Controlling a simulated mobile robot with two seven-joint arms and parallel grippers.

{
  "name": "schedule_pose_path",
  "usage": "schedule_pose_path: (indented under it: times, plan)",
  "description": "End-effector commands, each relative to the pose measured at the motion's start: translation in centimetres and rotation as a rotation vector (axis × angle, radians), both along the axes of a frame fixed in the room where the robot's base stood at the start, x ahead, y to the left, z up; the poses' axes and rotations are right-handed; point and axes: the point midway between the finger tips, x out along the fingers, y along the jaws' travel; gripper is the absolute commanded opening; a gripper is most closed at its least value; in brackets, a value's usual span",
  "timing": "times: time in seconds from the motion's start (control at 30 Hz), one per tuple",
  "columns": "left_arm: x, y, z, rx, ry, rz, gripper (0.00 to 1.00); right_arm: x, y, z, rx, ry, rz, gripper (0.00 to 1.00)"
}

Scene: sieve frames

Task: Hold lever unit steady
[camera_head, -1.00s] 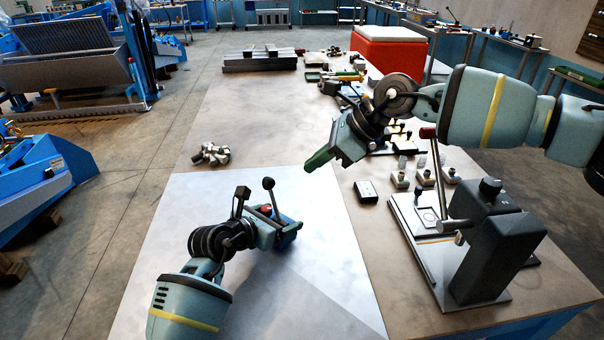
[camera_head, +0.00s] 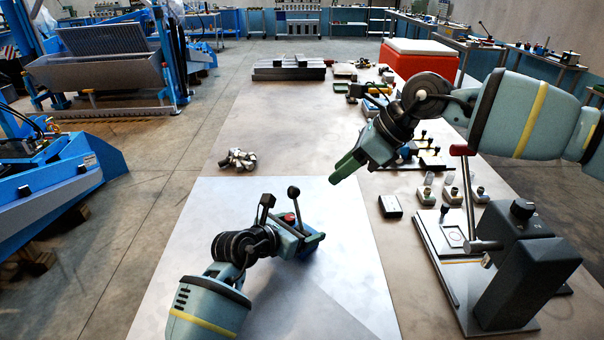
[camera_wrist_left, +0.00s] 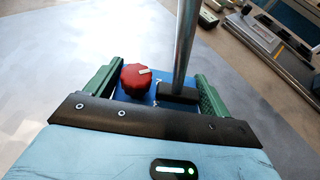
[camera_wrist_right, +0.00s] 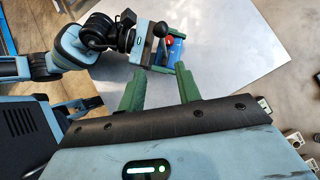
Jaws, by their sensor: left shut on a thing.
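The lever unit (camera_head: 312,245) is a small blue box with a red knob and an upright metal lever topped by a dark ball (camera_head: 293,191). It sits on the pale mat (camera_head: 330,285). My left gripper (camera_head: 298,236) is shut on it, with one green finger on each side. The left wrist view shows the red knob (camera_wrist_left: 136,77) and the lever rod (camera_wrist_left: 184,45) between the fingers. My right gripper (camera_head: 337,178) is open and empty above the mat's far right corner. The right wrist view shows the lever unit (camera_wrist_right: 177,52) beyond its spread fingers (camera_wrist_right: 158,88).
A grey press-like stand with a red-ended handle (camera_head: 515,262) is at the right. A small dark box (camera_head: 390,206) and several small fittings (camera_head: 452,192) lie near it. A cluster of metal parts (camera_head: 238,159) lies beyond the mat. The mat's front is clear.

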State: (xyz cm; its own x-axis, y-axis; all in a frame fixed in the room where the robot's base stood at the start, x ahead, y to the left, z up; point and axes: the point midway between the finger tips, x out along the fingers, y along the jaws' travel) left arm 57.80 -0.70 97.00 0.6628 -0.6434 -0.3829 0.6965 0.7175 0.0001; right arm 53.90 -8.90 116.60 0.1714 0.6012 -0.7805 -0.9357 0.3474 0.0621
Motion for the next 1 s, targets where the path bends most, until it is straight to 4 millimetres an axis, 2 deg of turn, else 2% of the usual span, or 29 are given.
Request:
schedule_pose_path:
  times: [0.2,0.53,0.73,1.0]
  plan:
    - [0.0,0.0,0.0,0.000,0.000,-0.001,0.27,-0.4,2.9,0.2,-0.119,0.092,-0.155,0.34]
    - [0.0,0.0,0.0,0.000,0.000,0.000,0.27,-0.5,6.1,1.3,-0.245,0.139,-0.490,0.34]
    - [0.0,0.0,0.0,0.000,0.000,0.000,0.27,-0.4,7.1,1.9,-0.261,0.135,-0.633,0.34]
    - [0.0,0.0,0.0,0.000,0.000,0.000,0.27,-0.4,7.4,2.2,-0.262,0.133,-0.679,0.34]
